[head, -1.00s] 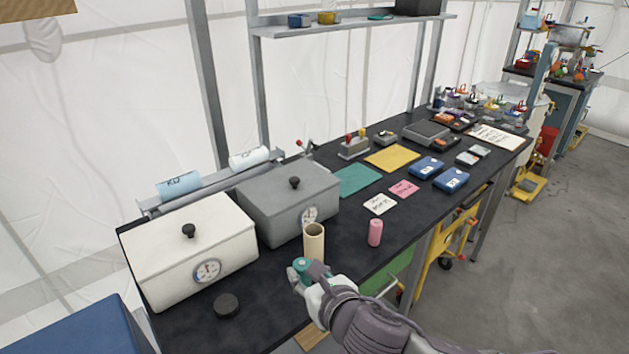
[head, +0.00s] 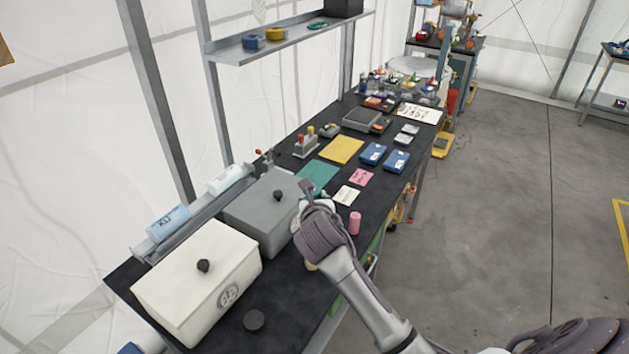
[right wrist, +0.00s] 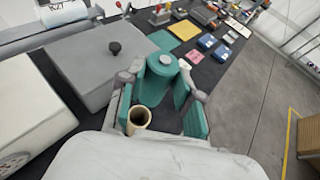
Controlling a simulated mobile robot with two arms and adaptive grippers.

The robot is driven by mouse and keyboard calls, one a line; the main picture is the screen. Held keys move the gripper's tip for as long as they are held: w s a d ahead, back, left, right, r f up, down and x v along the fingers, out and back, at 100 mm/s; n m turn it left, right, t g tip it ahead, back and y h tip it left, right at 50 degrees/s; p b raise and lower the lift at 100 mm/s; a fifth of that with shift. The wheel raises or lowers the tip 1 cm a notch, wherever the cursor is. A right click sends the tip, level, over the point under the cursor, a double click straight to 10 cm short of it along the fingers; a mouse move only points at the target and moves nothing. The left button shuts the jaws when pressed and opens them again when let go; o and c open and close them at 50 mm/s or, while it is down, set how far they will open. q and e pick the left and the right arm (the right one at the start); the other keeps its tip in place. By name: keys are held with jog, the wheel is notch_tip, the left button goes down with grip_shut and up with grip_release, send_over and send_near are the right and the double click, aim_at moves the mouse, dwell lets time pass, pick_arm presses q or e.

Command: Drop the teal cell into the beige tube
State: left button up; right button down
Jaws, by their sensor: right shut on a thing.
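The teal cell (right wrist: 157,86) is held between the fingers of my right gripper (right wrist: 161,82) in the right wrist view. The beige tube (right wrist: 139,117) stands upright on the bench, its open mouth showing between the finger pads, nearer the wrist in the picture than the cell. In the head view my right arm hides the cell and most of the tube; only a small cream part of the tube (head: 311,266) shows below the wrist. I cannot tell whether the cell is exactly over the mouth. My left gripper is out of view.
A grey lidded box (head: 255,225) stands just left of my right gripper, with a white lidded box (head: 190,300) nearer. A pink cylinder (head: 355,223) stands to the right. A black puck (head: 254,319) lies at the front. Cards and blue cases lie farther back.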

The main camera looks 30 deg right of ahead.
pick_arm(q)
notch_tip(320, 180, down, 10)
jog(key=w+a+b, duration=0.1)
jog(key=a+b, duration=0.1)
jog(key=b, duration=0.8)
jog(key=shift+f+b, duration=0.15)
jog(key=shift+b, duration=0.25)
pick_arm(e)
notch_tip(320, 180, down, 11)
jog(key=shift+w, duration=0.25)
jog(key=shift+a, duration=0.1)
jog(key=c, duration=0.7)
grip_release()
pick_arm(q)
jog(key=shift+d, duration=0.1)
